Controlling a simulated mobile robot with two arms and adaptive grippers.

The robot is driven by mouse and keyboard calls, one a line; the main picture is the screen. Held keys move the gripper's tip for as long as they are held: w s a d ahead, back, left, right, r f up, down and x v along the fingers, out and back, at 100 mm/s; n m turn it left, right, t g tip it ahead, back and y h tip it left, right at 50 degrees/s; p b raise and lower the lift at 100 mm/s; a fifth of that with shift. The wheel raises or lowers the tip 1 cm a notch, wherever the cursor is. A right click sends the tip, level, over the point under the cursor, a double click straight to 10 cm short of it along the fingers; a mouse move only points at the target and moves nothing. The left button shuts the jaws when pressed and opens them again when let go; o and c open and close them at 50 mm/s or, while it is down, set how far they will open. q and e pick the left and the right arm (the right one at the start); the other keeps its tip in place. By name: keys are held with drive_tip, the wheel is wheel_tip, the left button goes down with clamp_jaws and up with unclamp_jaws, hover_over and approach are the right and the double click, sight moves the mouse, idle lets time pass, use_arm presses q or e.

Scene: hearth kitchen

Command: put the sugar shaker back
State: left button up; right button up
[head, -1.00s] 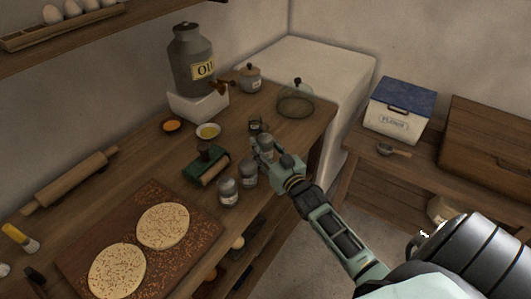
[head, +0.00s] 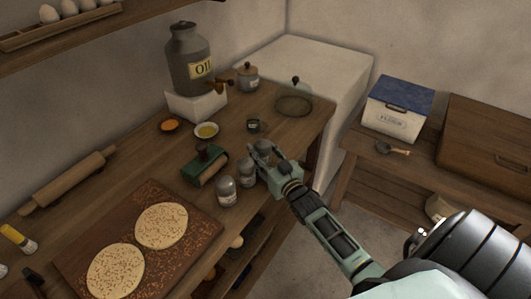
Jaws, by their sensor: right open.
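Two small glass shakers with grey metal lids stand near the front edge of the wooden counter (head: 120,160), one nearer (head: 227,191) and one farther (head: 246,171). Their labels are too small to read, so I cannot tell which is the sugar shaker. My right gripper (head: 259,152) is open at the counter's front edge, just right of the farther shaker. A greyish shape between its fingers may be another shaker; the fingers partly hide it. My left gripper is not in view.
A green box with a roller (head: 205,164) stands left of the shakers. A small dark jar (head: 254,125) stands behind the gripper.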

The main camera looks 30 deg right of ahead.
drive_tip(key=shift+r, duration=0.15)
drive_tip(key=s+b, duration=0.1)
drive_tip(key=s, duration=1.1)
drive_tip(key=shift+a, duration=0.45)
